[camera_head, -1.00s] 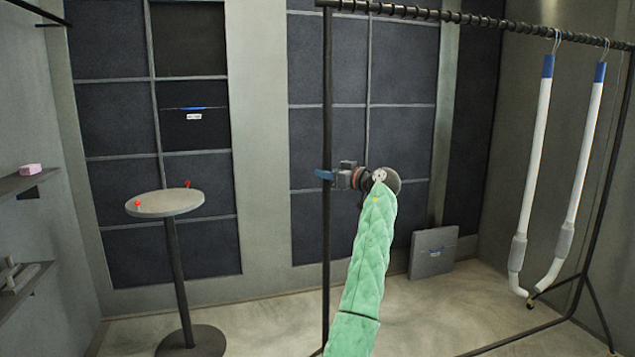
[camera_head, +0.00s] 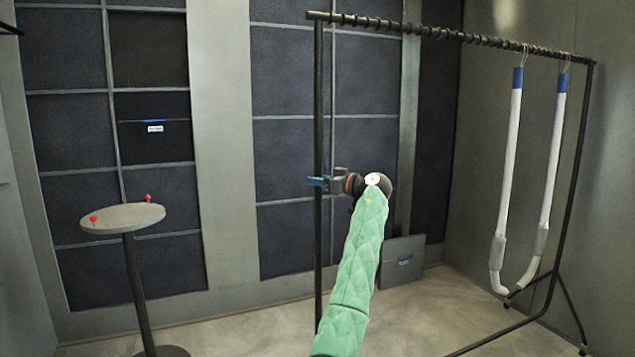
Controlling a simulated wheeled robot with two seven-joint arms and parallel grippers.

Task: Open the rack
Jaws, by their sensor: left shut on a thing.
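The rack (camera_head: 449,33) is a dark metal frame with a ribbed top bar, a left upright post and slanted legs at the right. My left gripper (camera_head: 319,183), with blue fingertips, is shut on the rack's left post at about mid-height. My green-sleeved arm reaches up to it from the bottom of the view. Two white tubes with blue tops, a nearer one (camera_head: 508,170) and one to its right (camera_head: 552,170), hang from hooks at the bar's right end. My right gripper is out of view.
A round table (camera_head: 122,219) with two small red things on it stands at the left. A grey square panel (camera_head: 402,263) leans at the back wall's foot. Dark wall panels line the back. The floor (camera_head: 405,318) around the rack is mostly clear.

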